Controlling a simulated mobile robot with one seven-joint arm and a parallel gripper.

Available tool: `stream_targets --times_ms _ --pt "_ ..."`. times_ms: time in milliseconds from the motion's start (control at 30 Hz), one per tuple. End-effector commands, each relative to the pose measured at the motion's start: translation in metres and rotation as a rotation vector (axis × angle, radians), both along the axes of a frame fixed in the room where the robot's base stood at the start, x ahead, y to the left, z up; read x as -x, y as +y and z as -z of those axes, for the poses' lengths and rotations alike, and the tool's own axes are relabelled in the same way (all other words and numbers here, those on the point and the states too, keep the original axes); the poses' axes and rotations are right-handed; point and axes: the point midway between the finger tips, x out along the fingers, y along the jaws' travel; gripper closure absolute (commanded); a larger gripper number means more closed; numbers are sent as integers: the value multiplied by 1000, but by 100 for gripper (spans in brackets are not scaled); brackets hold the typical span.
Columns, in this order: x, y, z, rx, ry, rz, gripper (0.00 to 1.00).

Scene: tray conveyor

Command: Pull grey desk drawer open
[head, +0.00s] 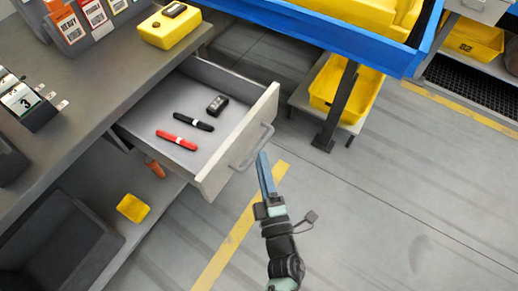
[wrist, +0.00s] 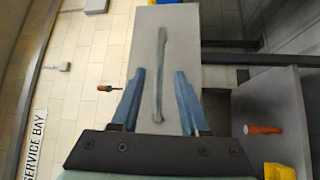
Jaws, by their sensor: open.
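The grey desk drawer (head: 225,155) is pulled out from under the desktop, and its inside shows in the head view. Its pale front panel also shows in the wrist view (wrist: 145,65). A bar handle (head: 250,150) is fixed to the front, and the wrist view shows the handle (wrist: 161,50) running lengthwise. My gripper (head: 263,158) is at the handle's near end in the head view. In the wrist view its two blue fingers stand apart, one on each side of the handle, with gaps visible between. Any contact is not clear.
A red marker (head: 177,140), a black marker (head: 193,121) and a small black item (head: 217,105) lie in the drawer. The desk (head: 110,75) is at the left. A blue-edged conveyor table (head: 345,40) stands behind right. The floor at lower right is clear.

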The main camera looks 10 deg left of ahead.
Motion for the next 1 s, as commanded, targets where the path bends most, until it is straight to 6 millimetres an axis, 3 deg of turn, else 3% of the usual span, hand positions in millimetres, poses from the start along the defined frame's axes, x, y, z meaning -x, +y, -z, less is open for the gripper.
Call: stream_targets --times_ms 200,400,1000 --pt "45 -20 7 1 4 0 55" --pt "70 -31 11 0 2 0 55" --pt "76 -34 11 -1 0 0 55"
